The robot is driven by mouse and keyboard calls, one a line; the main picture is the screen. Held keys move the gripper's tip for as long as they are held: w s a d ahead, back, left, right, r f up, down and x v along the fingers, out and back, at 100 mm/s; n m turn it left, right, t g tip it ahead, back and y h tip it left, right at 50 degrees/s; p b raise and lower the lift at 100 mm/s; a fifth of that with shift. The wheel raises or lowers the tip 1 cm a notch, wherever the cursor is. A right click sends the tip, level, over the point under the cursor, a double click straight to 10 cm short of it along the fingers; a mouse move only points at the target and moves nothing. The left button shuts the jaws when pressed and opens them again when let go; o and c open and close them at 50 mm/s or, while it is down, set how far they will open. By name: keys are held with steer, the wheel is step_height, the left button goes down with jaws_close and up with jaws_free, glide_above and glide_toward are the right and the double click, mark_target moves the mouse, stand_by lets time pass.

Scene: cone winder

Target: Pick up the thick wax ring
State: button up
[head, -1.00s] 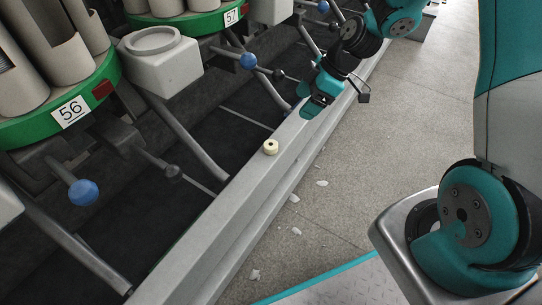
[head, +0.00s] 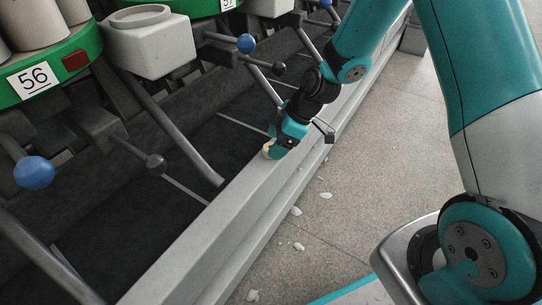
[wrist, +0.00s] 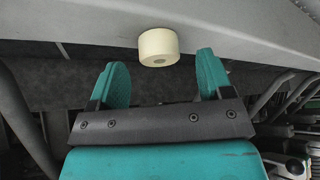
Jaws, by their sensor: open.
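The thick wax ring (wrist: 158,46) is a short cream-coloured cylinder with a small hole, resting on the grey rail (wrist: 240,30). In the wrist view it lies just beyond the fingertips, in line with the gap between them. My gripper (wrist: 158,72) is open and empty, with one teal finger on either side of that gap. In the head view my gripper (head: 275,150) is low over the rail, and the ring (head: 267,150) shows only in part at the fingertips, the rest hidden behind them.
The winder's green units, one labelled 56 (head: 34,80), stand left of the rail. Blue-knobbed levers (head: 34,172) and a white box (head: 150,42) project near it. Pale scraps (head: 296,211) lie on the open floor to the right.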

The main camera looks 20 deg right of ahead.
steer(key=shift+x, duration=1.2)
steer(key=shift+r, duration=0.1)
steer(key=c, duration=1.1)
steer(key=shift+r, duration=0.15)
